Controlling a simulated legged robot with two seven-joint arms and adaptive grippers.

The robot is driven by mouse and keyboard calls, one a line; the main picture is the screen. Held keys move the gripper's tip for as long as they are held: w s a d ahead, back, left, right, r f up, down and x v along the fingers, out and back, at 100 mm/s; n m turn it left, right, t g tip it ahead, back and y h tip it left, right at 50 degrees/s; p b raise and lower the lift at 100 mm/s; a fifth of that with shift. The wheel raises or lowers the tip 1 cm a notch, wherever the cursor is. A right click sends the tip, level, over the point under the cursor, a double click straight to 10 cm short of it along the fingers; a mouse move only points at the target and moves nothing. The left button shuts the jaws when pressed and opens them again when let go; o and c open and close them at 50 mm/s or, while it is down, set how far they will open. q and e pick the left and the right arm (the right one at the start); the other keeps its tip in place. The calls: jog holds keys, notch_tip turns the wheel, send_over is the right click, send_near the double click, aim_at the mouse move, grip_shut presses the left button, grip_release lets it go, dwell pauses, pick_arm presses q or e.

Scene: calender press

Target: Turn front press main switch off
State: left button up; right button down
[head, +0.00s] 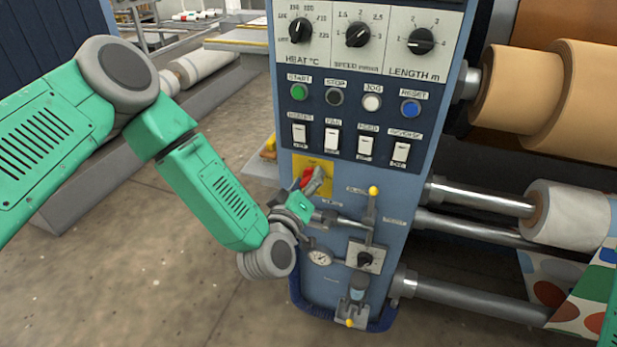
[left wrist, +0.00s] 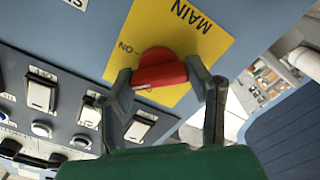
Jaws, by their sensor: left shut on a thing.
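The main switch is a red rotary handle (head: 307,178) on a yellow plate (head: 327,163), low on the left side of the blue control panel. My left gripper (head: 314,186) is at the handle and partly covers it in the head view. In the left wrist view the red handle (left wrist: 160,73) lies between the two fingers of my left gripper (left wrist: 159,78), which is shut on it. The word MAIN and an ON mark show on the yellow plate (left wrist: 178,32) there. My right gripper is not in view.
Rocker switches (head: 332,139), coloured push buttons (head: 335,97) and dials sit above the main switch. A lever with a yellow knob (head: 374,191) and a gauge (head: 320,257) are just right and below. Rollers (head: 480,197) extend right; open floor (head: 130,265) lies left.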

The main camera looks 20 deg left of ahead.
pick_arm(q)
jog(key=n, duration=0.4)
jog(key=shift+w+a+n, duration=0.1)
jog(key=shift+a+n, duration=0.1)
jog(key=shift+n, duration=0.1)
jog(key=shift+f+n, duration=0.2)
jog(key=shift+n, duration=2.1)
jog(key=o, duration=1.2)
jog(key=shift+f, duration=0.1)
jog(key=shift+c, duration=0.2)
jog(key=shift+s, duration=0.2)
jog(key=s, duration=1.1)
jog(key=shift+s+a, duration=0.25)
jog(key=shift+s, duration=0.05)
